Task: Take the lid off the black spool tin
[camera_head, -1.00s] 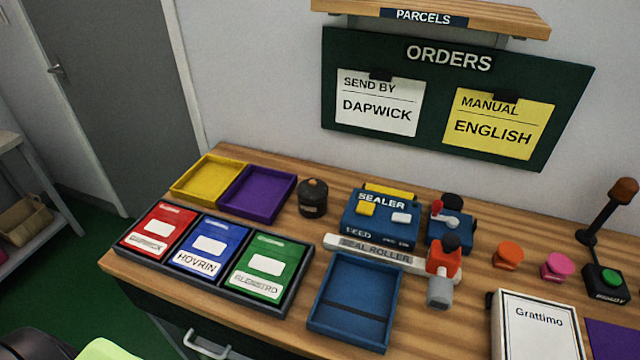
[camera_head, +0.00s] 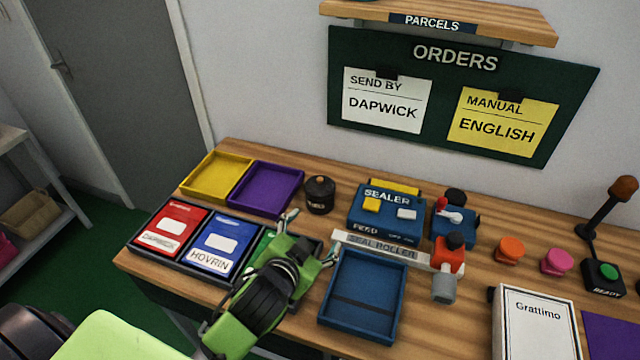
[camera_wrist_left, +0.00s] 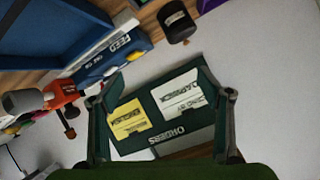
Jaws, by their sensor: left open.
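The black spool tin (camera_head: 320,197) stands upright on the wooden table, right of the purple tray. Its dark lid (camera_head: 320,183) with a small knob is on top. The tin also shows at the top of the left wrist view (camera_wrist_left: 178,24), tilted in the picture. My left gripper (camera_head: 312,236) is open and empty, in front of and below the tin in the head view, apart from it. Its two fingers also show in the wrist view (camera_wrist_left: 162,97), spread wide with nothing between them. My right gripper is not in view.
The left arm covers much of the green card. Yellow (camera_head: 188,190) and purple (camera_head: 243,195) trays lie left of the tin. The blue sealer (camera_head: 362,212) stands close on its right, with the seal roller bar (camera_head: 350,242) and a blue tray (camera_head: 331,307) in front.

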